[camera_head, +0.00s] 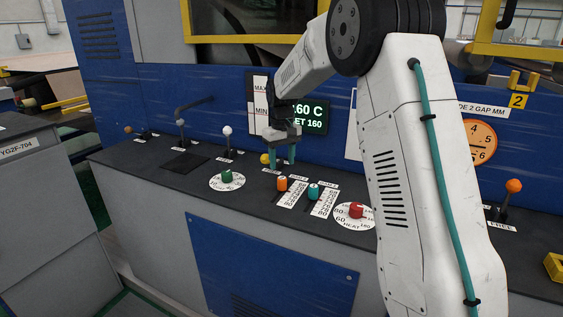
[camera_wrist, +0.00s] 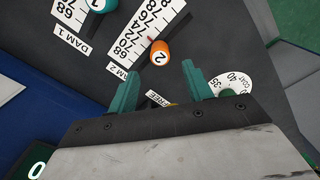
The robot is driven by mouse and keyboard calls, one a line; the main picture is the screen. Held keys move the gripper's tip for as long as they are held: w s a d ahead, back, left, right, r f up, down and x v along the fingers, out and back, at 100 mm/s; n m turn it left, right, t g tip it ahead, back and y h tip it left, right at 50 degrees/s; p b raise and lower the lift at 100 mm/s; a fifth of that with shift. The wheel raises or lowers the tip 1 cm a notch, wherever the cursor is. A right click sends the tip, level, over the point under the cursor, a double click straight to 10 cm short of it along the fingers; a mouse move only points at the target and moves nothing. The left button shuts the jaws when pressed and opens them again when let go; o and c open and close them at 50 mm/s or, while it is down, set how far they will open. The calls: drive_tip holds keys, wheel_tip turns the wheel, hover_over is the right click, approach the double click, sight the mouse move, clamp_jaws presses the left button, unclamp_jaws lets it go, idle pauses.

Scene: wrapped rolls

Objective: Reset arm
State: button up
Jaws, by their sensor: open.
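My gripper (camera_head: 282,159) hangs above the dark control console (camera_head: 130,158), its teal fingers pointing down and apart. It is open with nothing between the fingers. In the wrist view my gripper (camera_wrist: 160,72) shows both teal fingers spread over the console top. The orange knob marked 2 (camera_wrist: 160,53) lies just beyond the fingertips in that view, apart from them. The green knob (camera_wrist: 228,93) is right of the right finger, partly hidden. A yellow ball (camera_head: 265,158) sits beside the gripper in the head view. My white arm bends down from the upper right.
The console also carries a teal knob (camera_head: 313,191), a red knob (camera_head: 356,210), a white-ball lever (camera_head: 228,131) and an orange-ball lever (camera_head: 513,186). A green-lettered display (camera_head: 309,117) is on the blue wall behind. A grey cabinet (camera_head: 45,215) stands left.

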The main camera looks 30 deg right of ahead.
drive_tip(key=s+a+r, duration=0.2)
drive_tip(key=s+a, duration=0.1)
drive_tip(key=s, duration=1.1)
drive_tip(key=s+a+r+t, duration=0.1)
drive_tip(key=s+a+r, duration=0.2)
drive_tip(key=s, duration=1.2)
drive_tip(key=s+a+r, duration=0.2)
drive_tip(key=s+a, duration=0.2)
drive_tip(key=s, duration=1)
drive_tip(key=shift+s+r+m, duration=0.35)
drive_tip(key=shift+r+m, duration=0.05)
